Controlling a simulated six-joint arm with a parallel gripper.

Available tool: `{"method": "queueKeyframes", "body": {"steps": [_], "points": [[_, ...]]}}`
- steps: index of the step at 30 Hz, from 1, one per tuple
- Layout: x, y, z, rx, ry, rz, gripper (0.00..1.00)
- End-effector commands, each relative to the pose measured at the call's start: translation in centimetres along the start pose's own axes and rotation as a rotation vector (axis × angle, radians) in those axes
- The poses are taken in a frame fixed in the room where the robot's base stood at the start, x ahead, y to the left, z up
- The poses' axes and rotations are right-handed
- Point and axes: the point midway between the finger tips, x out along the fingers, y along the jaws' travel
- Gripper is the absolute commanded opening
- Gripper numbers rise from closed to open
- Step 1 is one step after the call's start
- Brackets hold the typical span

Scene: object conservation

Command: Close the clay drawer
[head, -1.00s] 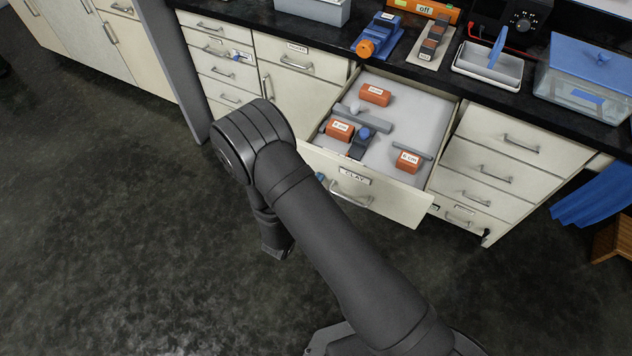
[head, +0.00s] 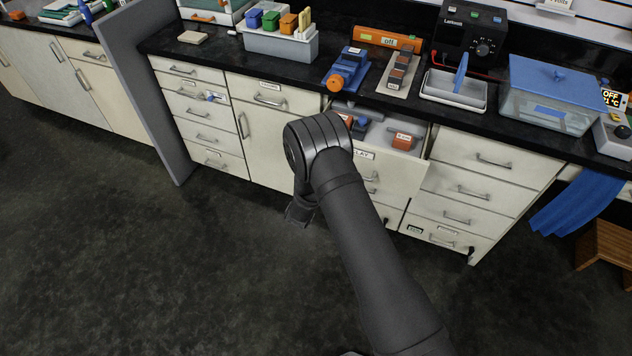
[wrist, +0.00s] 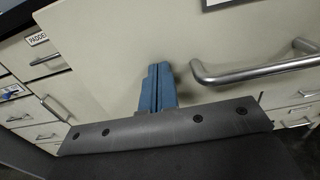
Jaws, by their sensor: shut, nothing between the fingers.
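The clay drawer (head: 402,172) is partly open under the black counter, its label partly hidden by my arm in the head view. Orange blocks (head: 404,140) and grey parts lie inside it. In the wrist view, a pale drawer front (wrist: 120,50) with a metal handle (wrist: 255,72) fills the view. My gripper (wrist: 158,70) is shut and empty, its blue fingertips at this front, just left of the handle. I cannot tell whether they touch it. In the head view my arm hides the fingers.
Closed drawers (head: 478,175) stand to the right and a closed cupboard door (head: 268,140) to the left. On the counter are a blue clamp-like tool (head: 350,68), a white tray (head: 455,90) and a lidded clear tank (head: 545,105). The floor in front is clear.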

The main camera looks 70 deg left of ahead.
Motion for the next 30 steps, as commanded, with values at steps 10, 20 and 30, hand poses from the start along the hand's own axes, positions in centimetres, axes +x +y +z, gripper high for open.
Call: {"method": "queueKeyframes", "body": {"steps": [10, 20, 30], "points": [[10.0, -0.1, 0.0, 0.003, -0.002, -0.003, 0.00], [17.3, -0.1, -0.1, 0.002, -0.001, -0.002, 0.00], [20.8, 0.0, -0.1, 0.001, 0.001, -0.001, 0.00]]}}
